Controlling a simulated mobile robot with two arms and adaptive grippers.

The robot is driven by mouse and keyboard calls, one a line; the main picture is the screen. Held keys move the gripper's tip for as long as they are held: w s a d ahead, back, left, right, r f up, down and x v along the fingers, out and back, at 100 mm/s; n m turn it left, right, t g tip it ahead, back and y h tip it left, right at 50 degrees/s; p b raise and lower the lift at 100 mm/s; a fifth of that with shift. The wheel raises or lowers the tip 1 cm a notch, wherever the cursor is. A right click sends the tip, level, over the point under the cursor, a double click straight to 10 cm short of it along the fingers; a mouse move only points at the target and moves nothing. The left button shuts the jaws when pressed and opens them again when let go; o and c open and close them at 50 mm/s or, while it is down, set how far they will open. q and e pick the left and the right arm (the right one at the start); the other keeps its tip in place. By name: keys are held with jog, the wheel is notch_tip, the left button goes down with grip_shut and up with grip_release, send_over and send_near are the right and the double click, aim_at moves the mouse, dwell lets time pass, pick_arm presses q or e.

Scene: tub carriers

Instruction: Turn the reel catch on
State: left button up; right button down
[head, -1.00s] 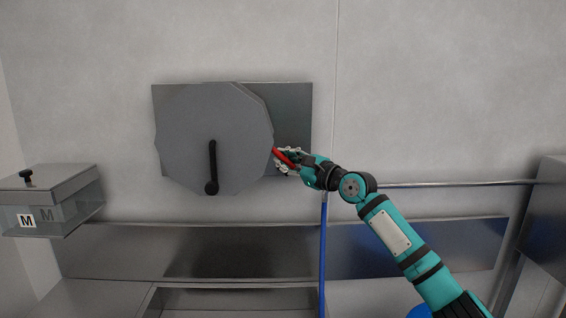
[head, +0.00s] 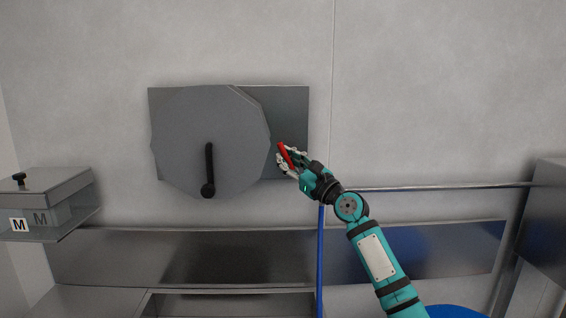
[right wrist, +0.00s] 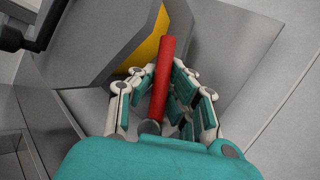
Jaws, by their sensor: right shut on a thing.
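The reel (head: 190,125) is a grey many-sided disc on a metal wall plate (head: 290,110), with a black crank handle (head: 209,170) hanging down on its face. The red catch lever (head: 285,154) is at the reel's right edge, tilted with its upper end to the left. My right gripper (head: 284,158) is shut on the red lever. In the right wrist view the lever (right wrist: 164,75) stands between the two fingers (right wrist: 160,100), with a grey round pivot at its lower end. A yellow patch (right wrist: 150,48) shows on the reel's side behind it. My left gripper is not in view.
A clear-fronted box (head: 62,215) marked M, with a black knob on its lid, stands at the left. A metal rail (head: 440,188) and a blue hose or pole (head: 320,260) are below and right of the plate. A metal ledge (head: 150,255) runs beneath.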

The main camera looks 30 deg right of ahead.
jog(key=shift+s+d+r+m+t+h+b, duration=0.1)
jog(key=shift+d+m+t+h+b, duration=0.25)
jog(key=shift+m, duration=0.35)
jog(key=shift+s+d+r+m+t+h+b, duration=0.15)
jog(key=shift+m+t+h, duration=0.3)
jog(key=shift+m, duration=0.25)
jog(key=shift+s+d+r+m+t+h+b, duration=0.1)
jog(key=shift+d+m+t+h+b, duration=0.2)
jog(key=shift+m, duration=0.4)
jog(key=shift+s+f+m+t+h, duration=0.1)
jog(key=shift+m+t+h, duration=0.2)
jog(key=shift+m+h, duration=0.15)
jog(key=shift+f+m, duration=0.2)
jog(key=shift+m, duration=0.05)
dwell(1.2)
jog(key=c, duration=1.7)
grip_release()
jog(key=shift+d, duration=0.1)
jog(key=shift+o, duration=0.7)
jog(key=shift+s+d+r, duration=0.15)
jog(key=shift+s+d, duration=0.05)
jog(key=shift+s, duration=0.15)
jog(key=shift+w+a, duration=0.1)
jog(key=shift+a, duration=0.1)
jog(key=v, duration=1.1)
jog(key=shift+s+f, duration=0.3)
jog(key=shift+f, duration=0.05)
